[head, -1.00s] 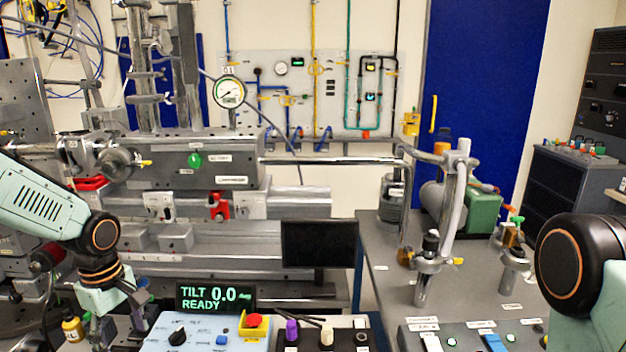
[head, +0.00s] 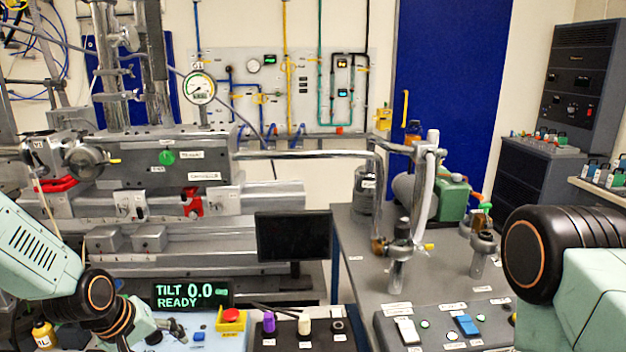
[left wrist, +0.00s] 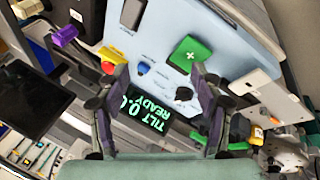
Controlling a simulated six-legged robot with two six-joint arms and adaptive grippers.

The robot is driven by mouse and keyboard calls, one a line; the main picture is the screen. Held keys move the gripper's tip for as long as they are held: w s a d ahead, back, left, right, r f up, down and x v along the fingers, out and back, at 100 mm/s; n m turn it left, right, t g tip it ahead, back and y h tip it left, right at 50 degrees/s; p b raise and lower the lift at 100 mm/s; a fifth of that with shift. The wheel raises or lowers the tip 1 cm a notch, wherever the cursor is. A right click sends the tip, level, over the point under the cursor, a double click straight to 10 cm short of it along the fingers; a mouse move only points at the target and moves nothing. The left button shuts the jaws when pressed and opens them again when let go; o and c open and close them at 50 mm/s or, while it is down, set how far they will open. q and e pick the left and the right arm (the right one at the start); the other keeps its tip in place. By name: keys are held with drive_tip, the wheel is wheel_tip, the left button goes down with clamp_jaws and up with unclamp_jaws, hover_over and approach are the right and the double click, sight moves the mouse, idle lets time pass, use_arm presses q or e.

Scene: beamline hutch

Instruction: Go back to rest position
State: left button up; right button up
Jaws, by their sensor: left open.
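My left gripper (left wrist: 157,72) is open in the left wrist view, its two dark fingers spread apart with nothing between them. Beyond the fingers is a pale blue control panel (left wrist: 165,35) with a green block (left wrist: 188,54), knobs and a yellow-based button. The lit display reading TILT 0.0 READY (left wrist: 143,112) shows between and behind the fingers. In the head view my left arm comes in low at the left, with its wrist near the same display (head: 192,296); the gripper is largely cut off. My right arm's black joint fills the right edge; its gripper is out of view.
A dark monitor (head: 293,237) stands behind the panels. A grey bench (head: 350,275) at the right carries metal posts (head: 399,255), a green motor (head: 450,198) and a switch panel (head: 430,315). Heavy machinery with a dial gauge (head: 201,88) fills the left.

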use_arm(q)
drive_tip(key=s+d+f+m+y+b, duration=0.1)
drive_tip(key=s+d+f+m+b, duration=0.15)
drive_tip(key=s+f, duration=0.5)
drive_tip(key=s+d+f+m+b, duration=0.2)
drive_tip(key=s+d+f+m, duration=0.15)
drive_tip(key=s+f, duration=0.4)
drive_tip(key=s+f+g+b, duration=0.2)
drive_tip(key=s+f, duration=0.3)
drive_tip(key=s, duration=0.3)
drive_tip(key=s+d+f+m+g+y+b, duration=0.1)
drive_tip(key=s+f+g+b, duration=0.1)
drive_tip(key=s+f, duration=0.3)
drive_tip(key=s, duration=0.4)
drive_tip(key=shift+s+d+f+g+b, duration=0.15)
drive_tip(key=shift+s+d+g+b, duration=0.1)
drive_tip(key=shift+d+g+b, duration=0.1)
